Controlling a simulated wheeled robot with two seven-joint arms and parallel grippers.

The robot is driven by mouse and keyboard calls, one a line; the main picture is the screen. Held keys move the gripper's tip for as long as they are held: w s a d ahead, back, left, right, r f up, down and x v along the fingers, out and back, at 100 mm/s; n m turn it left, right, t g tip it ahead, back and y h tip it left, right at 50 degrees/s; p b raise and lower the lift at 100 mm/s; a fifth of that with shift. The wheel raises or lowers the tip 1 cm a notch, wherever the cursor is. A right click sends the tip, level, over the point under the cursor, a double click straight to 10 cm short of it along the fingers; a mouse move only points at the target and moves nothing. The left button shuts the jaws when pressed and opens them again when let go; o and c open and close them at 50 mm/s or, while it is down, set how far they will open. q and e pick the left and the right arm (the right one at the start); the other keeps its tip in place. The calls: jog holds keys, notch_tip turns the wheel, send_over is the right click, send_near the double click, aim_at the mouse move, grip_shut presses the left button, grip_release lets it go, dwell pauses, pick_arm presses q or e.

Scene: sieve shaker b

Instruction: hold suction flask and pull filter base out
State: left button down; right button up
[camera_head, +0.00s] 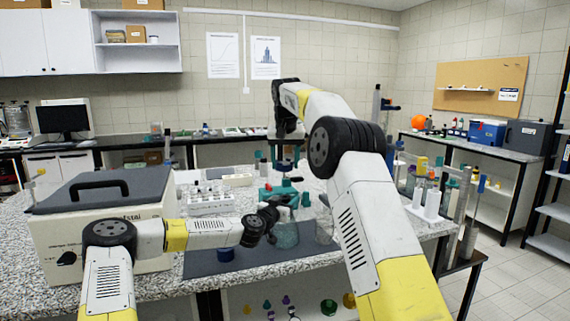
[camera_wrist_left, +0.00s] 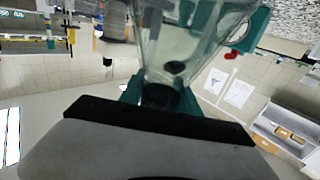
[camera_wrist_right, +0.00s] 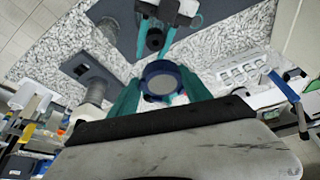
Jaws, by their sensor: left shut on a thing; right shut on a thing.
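The clear suction flask (camera_head: 287,236) stands on the dark mat in the head view, and its glass body fills the top of the left wrist view (camera_wrist_left: 187,40). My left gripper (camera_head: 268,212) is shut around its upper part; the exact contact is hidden. My right gripper (camera_head: 286,161) is higher and farther back. In the right wrist view its teal fingers are shut on the round filter base (camera_wrist_right: 162,82), which has a dark blue rim and a grey centre. The filter base appears apart from the flask, held in the air.
A small blue piece (camera_head: 226,254) is on the dark mat (camera_head: 205,266). A white rack (camera_head: 210,202) is behind the mat.

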pick_arm(q)
jog(key=c, duration=0.8)
grip_release()
